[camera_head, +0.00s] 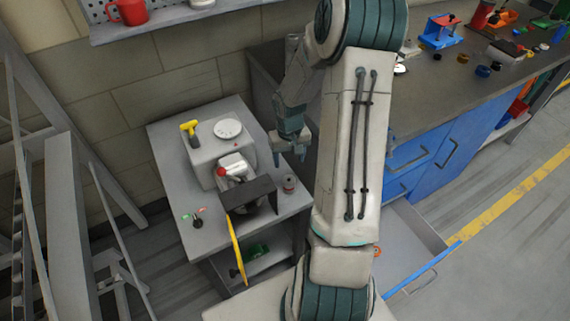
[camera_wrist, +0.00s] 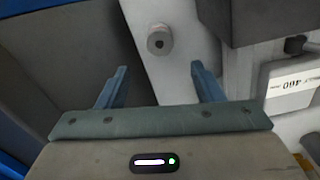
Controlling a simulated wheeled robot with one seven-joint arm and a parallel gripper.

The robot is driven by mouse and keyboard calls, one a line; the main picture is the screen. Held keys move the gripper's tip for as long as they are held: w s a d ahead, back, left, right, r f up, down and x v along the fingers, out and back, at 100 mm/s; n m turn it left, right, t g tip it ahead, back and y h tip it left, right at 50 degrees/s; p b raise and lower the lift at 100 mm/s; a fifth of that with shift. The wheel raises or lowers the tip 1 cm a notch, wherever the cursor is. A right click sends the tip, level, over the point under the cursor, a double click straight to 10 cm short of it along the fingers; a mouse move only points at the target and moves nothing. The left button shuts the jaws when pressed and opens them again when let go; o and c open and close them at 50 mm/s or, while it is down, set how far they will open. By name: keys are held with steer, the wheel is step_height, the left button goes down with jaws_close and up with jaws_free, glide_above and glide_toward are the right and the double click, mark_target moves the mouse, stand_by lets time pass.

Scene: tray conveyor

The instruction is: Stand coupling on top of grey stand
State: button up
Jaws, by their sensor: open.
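A small grey cylinder, which looks like the coupling (camera_head: 289,186), stands near the right edge of the grey table. In the wrist view the coupling (camera_wrist: 160,42) shows a dark hole in its end and lies ahead of the gap between the fingers. My gripper (camera_head: 289,158) is open and empty, pointing down beyond the coupling in the head view, apart from it. It also shows in the wrist view (camera_wrist: 160,67). A grey box-shaped block (camera_head: 207,153) at the back of the table may be the grey stand; I cannot tell for sure.
A white dial (camera_head: 228,128) and a yellow-handled tool (camera_head: 190,131) are on the block. A dark panel (camera_head: 248,194) stands left of the coupling. An open drawer (camera_head: 411,236) is at right. The workbench (camera_head: 450,75) holds several parts.

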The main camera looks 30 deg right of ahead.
steer(key=s+a+r+n+t, duration=0.1)
steer(key=s+a+r, duration=0.6)
steer(key=s+r, duration=0.2)
steer(key=s+a+r+t, duration=0.2)
steer(key=s+a+r, duration=0.5)
steer(key=r, duration=0.6)
steer(key=shift+s+r+n, duration=0.35)
steer(key=shift+s+n, duration=0.05)
steer(key=shift+s, duration=0.5)
steer(key=shift+a, duration=0.1)
